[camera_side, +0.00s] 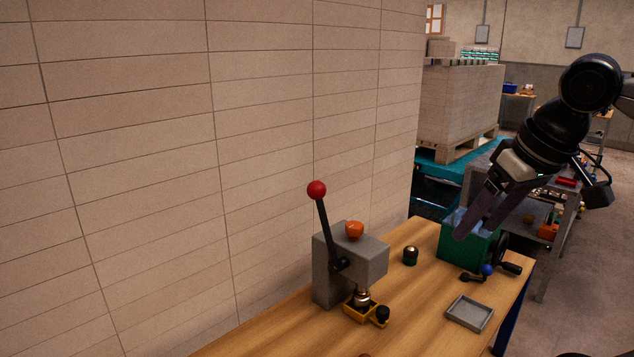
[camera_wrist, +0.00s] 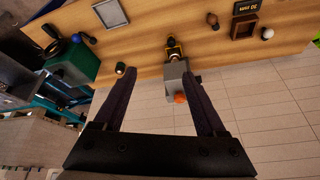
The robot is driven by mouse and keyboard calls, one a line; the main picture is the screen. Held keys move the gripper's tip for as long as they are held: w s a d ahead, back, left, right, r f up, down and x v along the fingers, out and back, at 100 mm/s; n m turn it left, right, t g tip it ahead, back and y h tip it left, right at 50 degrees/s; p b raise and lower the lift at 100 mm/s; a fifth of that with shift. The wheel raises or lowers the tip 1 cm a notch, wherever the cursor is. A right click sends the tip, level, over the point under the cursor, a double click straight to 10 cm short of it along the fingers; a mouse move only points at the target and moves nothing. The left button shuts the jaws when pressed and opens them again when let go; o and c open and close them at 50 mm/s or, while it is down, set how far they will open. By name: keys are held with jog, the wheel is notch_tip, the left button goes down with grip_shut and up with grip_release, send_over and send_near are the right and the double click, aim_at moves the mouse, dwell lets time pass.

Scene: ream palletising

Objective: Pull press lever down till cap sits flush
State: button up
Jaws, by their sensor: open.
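The grey press (camera_side: 350,262) stands on the wooden bench with its black lever (camera_side: 325,228) raised, tipped by a red ball knob (camera_side: 317,190). An orange knob (camera_side: 354,230) sits on top of the press. Under its ram, a brass-coloured cap (camera_side: 362,297) shows over a yellow fixture (camera_side: 361,312); I cannot tell how far it is seated. My gripper (camera_side: 468,232) is open and empty, to the right of the press and clear of the lever. In the wrist view the press (camera_wrist: 180,84) lies between the open fingers of my gripper (camera_wrist: 172,98); the red knob is not clearly seen there.
A green vise (camera_side: 460,243), a dark-and-metal dome (camera_side: 410,256) and a grey tray (camera_side: 469,313) stand on the bench (camera_side: 410,295) right of the press. A tiled wall (camera_side: 200,170) rises behind.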

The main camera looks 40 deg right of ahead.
jog(key=w+a+r+m+h, duration=0.1)
jog(key=w+a+r+m, duration=0.15)
jog(key=w+r, duration=1.1)
jog(key=g, duration=0.1)
send_over(317, 183)
jog(key=s+a, duration=0.3)
jog(key=s, duration=0.1)
jog(key=f, duration=0.1)
jog(key=shift+h, duration=0.3)
jog(key=x, duration=1.3)
jog(key=shift+f, duration=0.3)
grip_shut()
